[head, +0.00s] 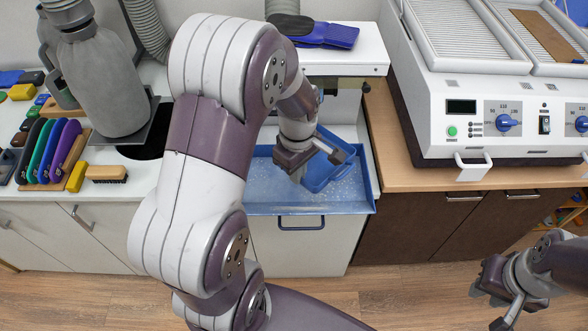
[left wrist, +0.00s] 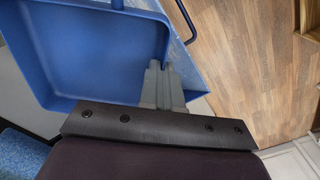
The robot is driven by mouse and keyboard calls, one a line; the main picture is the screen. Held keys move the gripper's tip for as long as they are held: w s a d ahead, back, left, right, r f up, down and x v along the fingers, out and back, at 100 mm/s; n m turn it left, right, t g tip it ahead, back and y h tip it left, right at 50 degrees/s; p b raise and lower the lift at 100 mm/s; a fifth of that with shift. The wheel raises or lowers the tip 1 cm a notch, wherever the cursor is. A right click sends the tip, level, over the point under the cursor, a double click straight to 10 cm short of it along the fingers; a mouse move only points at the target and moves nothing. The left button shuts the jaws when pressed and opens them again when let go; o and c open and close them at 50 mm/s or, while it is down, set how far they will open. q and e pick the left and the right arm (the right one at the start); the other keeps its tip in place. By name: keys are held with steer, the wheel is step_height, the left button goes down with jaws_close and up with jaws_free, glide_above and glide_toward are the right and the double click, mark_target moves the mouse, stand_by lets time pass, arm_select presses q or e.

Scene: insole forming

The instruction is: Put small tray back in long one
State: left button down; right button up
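The small blue tray (head: 327,170) is tilted over the right part of the long blue tray (head: 262,208), which juts out from under the white machine. My left gripper (head: 301,172) is at the small tray's left side. In the left wrist view, the small tray (left wrist: 95,50) fills the upper left, and the fingers of my left gripper (left wrist: 160,80) are close together on its rim. Whether the small tray touches the long tray's floor is hard to tell. My right gripper (head: 500,300) is at the lower right, away from both trays; its finger opening is unclear.
A white machine with a blue pad (head: 330,35) stands above the long tray. A heater unit (head: 500,125) with blue knobs sits on the right counter. Brushes (head: 105,174) and several coloured tools are on the left counter. The wooden floor in front is clear.

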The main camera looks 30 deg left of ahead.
arm_select(q)
steer(key=w+a+f, duration=0.1)
steer(key=a, duration=0.1)
steer(key=w+a+f+p, duration=0.1)
steer(key=w, duration=0.1)
steer(key=w+a+f, duration=0.1)
steer(key=a+f, duration=0.1)
steer(key=shift+w+a+f+p, duration=0.1)
steer(key=shift+w+a+p, duration=0.15)
steer(key=shift+a+p, duration=0.05)
step_height(320, 180, down, 5)
steer(key=shift+s+f, duration=0.1)
steer(key=c, duration=1.4)
jaws_free()
steer(key=shift+o, duration=0.2)
